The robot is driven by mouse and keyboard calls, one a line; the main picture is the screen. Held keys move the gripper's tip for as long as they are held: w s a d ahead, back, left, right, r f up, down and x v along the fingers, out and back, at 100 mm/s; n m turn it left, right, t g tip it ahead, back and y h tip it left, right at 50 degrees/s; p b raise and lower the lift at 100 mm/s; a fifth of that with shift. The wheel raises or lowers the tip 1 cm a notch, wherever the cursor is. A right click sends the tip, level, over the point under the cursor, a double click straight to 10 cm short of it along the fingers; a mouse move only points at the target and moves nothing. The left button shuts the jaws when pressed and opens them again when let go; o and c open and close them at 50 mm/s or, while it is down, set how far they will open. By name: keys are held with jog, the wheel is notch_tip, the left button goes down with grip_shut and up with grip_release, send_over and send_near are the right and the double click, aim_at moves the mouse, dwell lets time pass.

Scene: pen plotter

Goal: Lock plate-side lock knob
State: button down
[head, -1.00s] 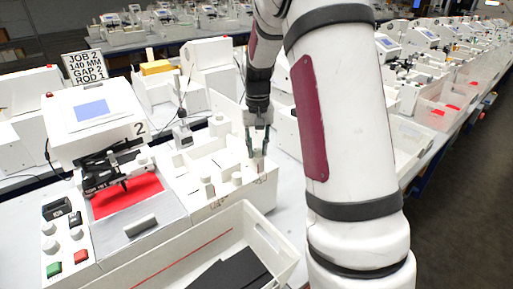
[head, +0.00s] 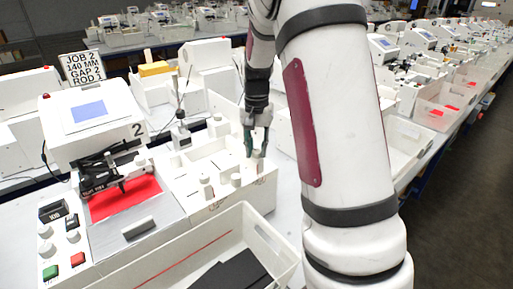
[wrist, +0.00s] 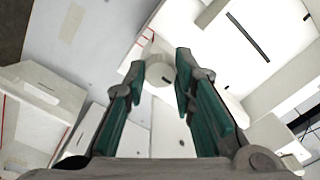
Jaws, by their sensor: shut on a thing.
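My gripper (head: 257,152) points down at the right end of the white station's block (head: 262,190), with its fingers around a small white round knob. In the wrist view, the pale round top of this knob (wrist: 160,74) sits between the two fingertips, and the gripper (wrist: 161,72) is shut on it. I take it for the plate-side lock knob; no label on it is readable. In the head view the fingers hide most of it. Its locked or unlocked state cannot be told.
Two other white knobs stand to the left on the same block, one taller (head: 206,186) and one shorter (head: 236,179). A white bin (head: 262,238) with black plates lies in front. A printer-like unit with a red sheet (head: 125,198) stands at left.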

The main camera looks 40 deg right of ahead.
aim_at(256, 151)
jog(key=c, duration=1.3)
grip_release()
jog(key=shift+c, duration=0.2)
notch_tip(256, 151, up, 12)
